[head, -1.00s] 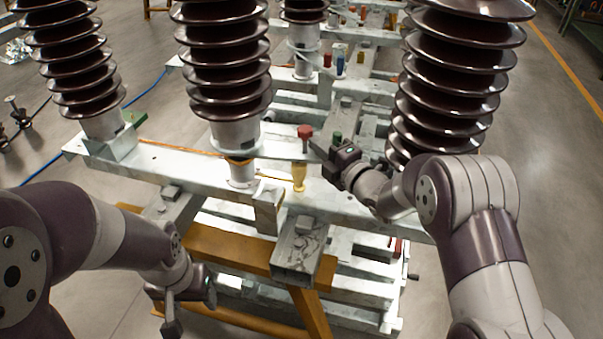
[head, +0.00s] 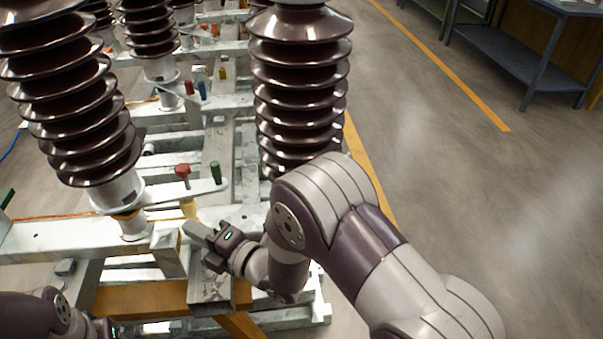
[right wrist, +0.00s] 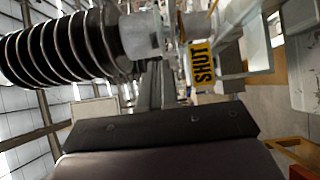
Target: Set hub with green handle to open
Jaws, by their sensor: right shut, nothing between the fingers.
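The green handle (head: 216,172) is a small upright knob near the right end of a pale flat bar (head: 160,192). A red knob (head: 183,171) stands just left of it. My right gripper (head: 193,229) is shut and empty, in front of and below the green handle, apart from it. In the right wrist view a yellow plate (right wrist: 203,66) reads SHUT; I cannot tell which hub it belongs to. My left gripper (head: 103,329) is at the bottom left, mostly cut off by the frame edge, so its jaws cannot be judged.
Brown ribbed insulators stand left (head: 75,110) and right (head: 300,90) of the handles. Below them are pale steel beams (head: 50,236) and an ochre beam (head: 140,298). More coloured knobs stand farther back. The floor (head: 450,200) at right is open, with a blue table (head: 515,50) beyond.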

